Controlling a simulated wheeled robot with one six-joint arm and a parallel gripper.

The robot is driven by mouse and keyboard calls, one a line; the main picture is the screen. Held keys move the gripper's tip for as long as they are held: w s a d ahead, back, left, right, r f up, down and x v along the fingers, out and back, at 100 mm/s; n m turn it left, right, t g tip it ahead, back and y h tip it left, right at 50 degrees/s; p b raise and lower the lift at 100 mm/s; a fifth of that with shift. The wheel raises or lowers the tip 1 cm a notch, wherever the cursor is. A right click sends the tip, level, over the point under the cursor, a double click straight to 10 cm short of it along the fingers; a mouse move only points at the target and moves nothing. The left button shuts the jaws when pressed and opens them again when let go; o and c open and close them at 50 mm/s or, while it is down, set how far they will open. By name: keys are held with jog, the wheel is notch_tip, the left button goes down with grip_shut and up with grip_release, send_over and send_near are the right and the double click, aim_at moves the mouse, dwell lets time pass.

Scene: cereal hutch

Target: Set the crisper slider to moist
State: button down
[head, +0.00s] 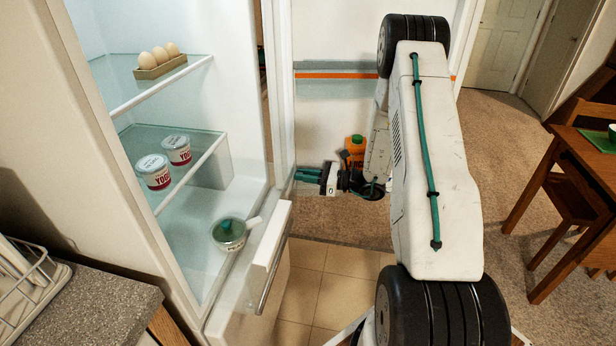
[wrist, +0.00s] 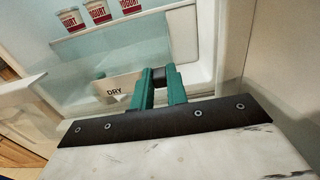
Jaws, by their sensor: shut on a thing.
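In the wrist view, the teal fingers of my gripper (wrist: 160,88) are closed around a small dark slider knob (wrist: 158,73) at the front of the crisper. A pale label reading DRY (wrist: 115,92) is just left of the fingers. No MOIST label can be seen. The knob's full track is hidden behind the fingers. In the head view my gripper (head: 308,175) reaches left toward the fridge's front edge, and the knob is hidden there.
An orange bottle (head: 355,146) stands by the open door. A counter (head: 90,310) is at lower left.

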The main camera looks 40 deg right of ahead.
jog(key=c, duration=1.4)
grip_release()
jog(key=shift+d, duration=0.15)
jog(key=shift+o, duration=0.2)
jog(key=v, duration=0.7)
jog(key=shift+s+d, duration=0.2)
jog(key=shift+s, duration=0.1)
